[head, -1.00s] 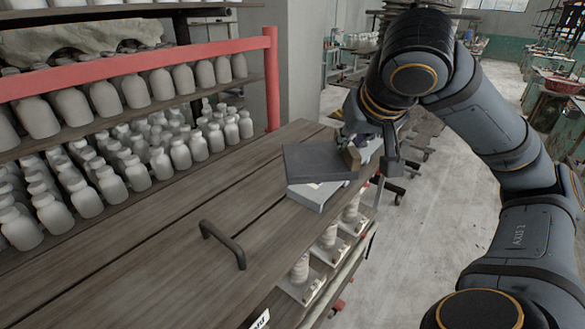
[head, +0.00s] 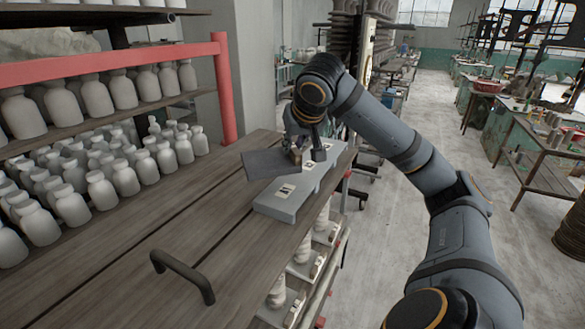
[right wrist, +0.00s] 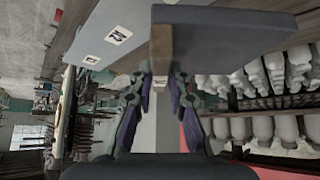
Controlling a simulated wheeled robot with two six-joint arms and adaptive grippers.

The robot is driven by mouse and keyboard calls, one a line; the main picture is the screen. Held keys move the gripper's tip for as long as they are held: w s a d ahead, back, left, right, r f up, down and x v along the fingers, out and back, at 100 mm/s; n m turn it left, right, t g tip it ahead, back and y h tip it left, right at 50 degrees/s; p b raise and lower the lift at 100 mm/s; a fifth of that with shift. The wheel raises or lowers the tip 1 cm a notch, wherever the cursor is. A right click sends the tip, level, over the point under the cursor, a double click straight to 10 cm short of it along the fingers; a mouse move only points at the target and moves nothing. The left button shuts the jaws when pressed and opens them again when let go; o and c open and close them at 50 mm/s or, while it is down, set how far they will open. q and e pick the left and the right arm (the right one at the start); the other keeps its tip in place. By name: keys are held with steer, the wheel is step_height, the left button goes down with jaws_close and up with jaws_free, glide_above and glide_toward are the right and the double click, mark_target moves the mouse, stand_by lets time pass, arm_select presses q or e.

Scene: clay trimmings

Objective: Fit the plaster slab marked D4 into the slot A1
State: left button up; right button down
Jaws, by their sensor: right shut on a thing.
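A flat dark grey slab (head: 268,164) with a tan block (head: 295,156) at one end is held in the air by my right gripper (head: 302,146). The mark D4 does not show. In the right wrist view the fingers of the right gripper (right wrist: 158,86) are shut on the tan block (right wrist: 162,48), with the slab (right wrist: 235,35) extending to the right. Below the slab, a long light grey block (head: 276,207) with labelled tags lies along the bench edge. My left gripper is out of view.
The wooden bench (head: 120,245) has a dark curved handle (head: 183,275) at its front. Shelves of pale bottles (head: 145,165) and a red post (head: 222,90) stand on the left. The middle of the bench is clear. The floor (head: 400,240) is open to the right.

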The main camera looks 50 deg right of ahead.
mark_target(294, 162)
steer(key=shift+d+f, duration=0.1)
steer(key=shift+f, duration=0.05)
steer(key=shift+s, duration=0.2)
steer(key=shift+b+x, duration=0.45)
steer(key=shift+x, duration=0.35)
step_height(294, 162, down, 3)
steer(key=b, duration=0.2)
steer(key=shift+b, duration=0.35)
steer(key=shift+f+b, duration=0.4)
steer(key=shift+f, duration=0.05)
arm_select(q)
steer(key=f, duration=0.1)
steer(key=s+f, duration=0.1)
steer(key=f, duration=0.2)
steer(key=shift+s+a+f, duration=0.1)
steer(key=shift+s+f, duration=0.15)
arm_select(e)
steer(key=shift+r, duration=0.1)
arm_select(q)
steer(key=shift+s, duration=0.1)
arm_select(e)
steer(key=c, duration=1.3)
jaws_free()
steer(key=shift+s, duration=0.1)
